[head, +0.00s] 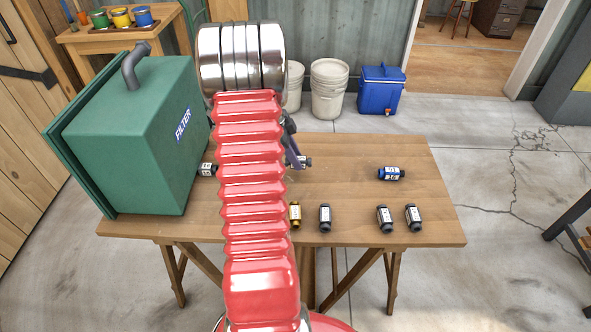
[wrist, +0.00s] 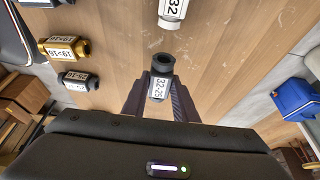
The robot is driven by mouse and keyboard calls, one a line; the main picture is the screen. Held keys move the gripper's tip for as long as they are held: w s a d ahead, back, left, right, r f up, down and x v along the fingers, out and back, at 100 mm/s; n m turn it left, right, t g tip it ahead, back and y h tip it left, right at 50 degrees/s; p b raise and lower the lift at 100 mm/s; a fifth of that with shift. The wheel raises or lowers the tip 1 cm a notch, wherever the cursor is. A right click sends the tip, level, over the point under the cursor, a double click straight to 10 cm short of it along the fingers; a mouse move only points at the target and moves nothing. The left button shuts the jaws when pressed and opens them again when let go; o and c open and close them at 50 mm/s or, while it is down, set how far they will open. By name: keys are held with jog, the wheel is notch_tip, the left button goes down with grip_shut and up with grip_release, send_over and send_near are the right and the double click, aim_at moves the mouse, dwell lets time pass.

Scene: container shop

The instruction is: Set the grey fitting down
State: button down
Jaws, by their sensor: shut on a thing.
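The dark grey fitting (wrist: 159,78) has a white label reading 32>25. In the wrist view it is between the two fingers of my gripper (wrist: 158,96), which is shut on it. In the head view part of the fitting (head: 305,162) shows beside my gripper (head: 293,158), over the middle of the wooden table (head: 350,160). My red arm hides much of the gripper there. I cannot tell whether the fitting touches the tabletop.
A brass fitting (head: 295,215) and several dark ones line the table's front. A blue fitting (head: 391,173) lies right. Another fitting (head: 208,169) is beside the green filter box (head: 150,135). The tabletop between my gripper and the blue fitting is clear.

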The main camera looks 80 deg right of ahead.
jog(key=shift+f, duration=0.3)
jog(key=shift+f, duration=0.1)
jog(key=shift+f, duration=1.75)
jog(key=c, duration=1.4)
grip_release()
jog(key=shift+f, duration=0.1)
jog(key=v, duration=1.2)
